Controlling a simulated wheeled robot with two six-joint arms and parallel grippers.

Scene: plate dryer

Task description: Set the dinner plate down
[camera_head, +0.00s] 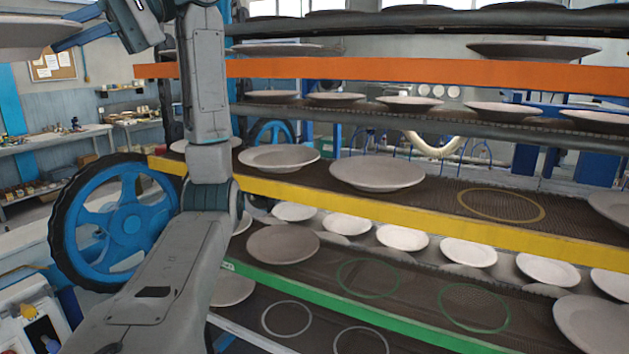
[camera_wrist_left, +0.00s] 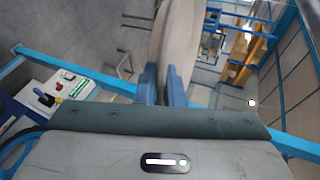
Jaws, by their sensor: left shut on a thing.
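A dinner plate (camera_head: 25,38) shows at the upper left edge of the head view, partly cut off by the frame. My left gripper (camera_head: 70,38) is shut on its rim and holds it in the air, left of the rack. In the left wrist view the plate (camera_wrist_left: 177,40) stands between the two blue fingers of the left gripper (camera_wrist_left: 163,82), seen nearly edge-on and cut off at the top. My right gripper is not in view.
The dryer rack holds plates on several levels, with orange (camera_head: 400,70), yellow (camera_head: 400,214) and green (camera_head: 350,311) edges. Empty rings show on the yellow level (camera_head: 500,205) and green level (camera_head: 473,308). A blue wheel (camera_head: 125,222) stands left. My left arm crosses before the rack.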

